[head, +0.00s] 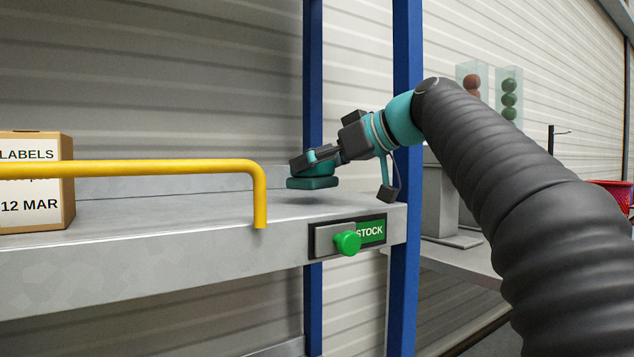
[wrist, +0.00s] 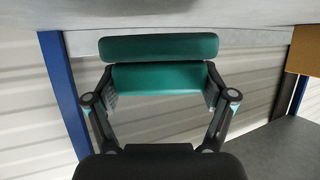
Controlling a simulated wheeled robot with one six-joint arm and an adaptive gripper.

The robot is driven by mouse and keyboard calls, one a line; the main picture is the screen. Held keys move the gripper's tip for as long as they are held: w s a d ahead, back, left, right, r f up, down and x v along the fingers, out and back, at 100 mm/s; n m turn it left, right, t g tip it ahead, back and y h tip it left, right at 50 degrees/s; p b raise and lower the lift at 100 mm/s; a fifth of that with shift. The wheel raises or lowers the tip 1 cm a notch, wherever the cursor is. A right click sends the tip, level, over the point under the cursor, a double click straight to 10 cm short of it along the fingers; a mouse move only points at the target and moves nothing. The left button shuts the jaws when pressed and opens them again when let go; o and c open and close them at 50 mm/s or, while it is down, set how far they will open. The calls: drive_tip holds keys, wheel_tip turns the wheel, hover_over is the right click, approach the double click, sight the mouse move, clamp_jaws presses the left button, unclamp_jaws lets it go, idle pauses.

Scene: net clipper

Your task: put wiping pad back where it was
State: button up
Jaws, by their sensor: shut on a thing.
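The wiping pad (head: 312,183) is a teal block with a wider flat base and a narrower grip part. My gripper (head: 303,162) is shut on it and holds it over the right end of the grey shelf (head: 190,215). In the head view a shadow lies under the pad, and it seems slightly above the shelf surface. In the wrist view the pad (wrist: 160,47) shows its broad base beyond the fingers. My gripper (wrist: 160,85) has one finger on each side of the grip part.
A yellow rail (head: 150,168) runs along the shelf front at left. A cardboard labels box (head: 65,185) stands behind it. A blue post (head: 405,215) is close to my arm at right.

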drive_tip(key=shift+f, duration=1.2)
drive_tip(key=o, duration=1.2)
drive_tip(key=shift+f+b, duration=0.1)
drive_tip(key=shift+b, duration=0.2)
drive_tip(key=shift+d, duration=0.1)
drive_tip(key=v, duration=1.2)
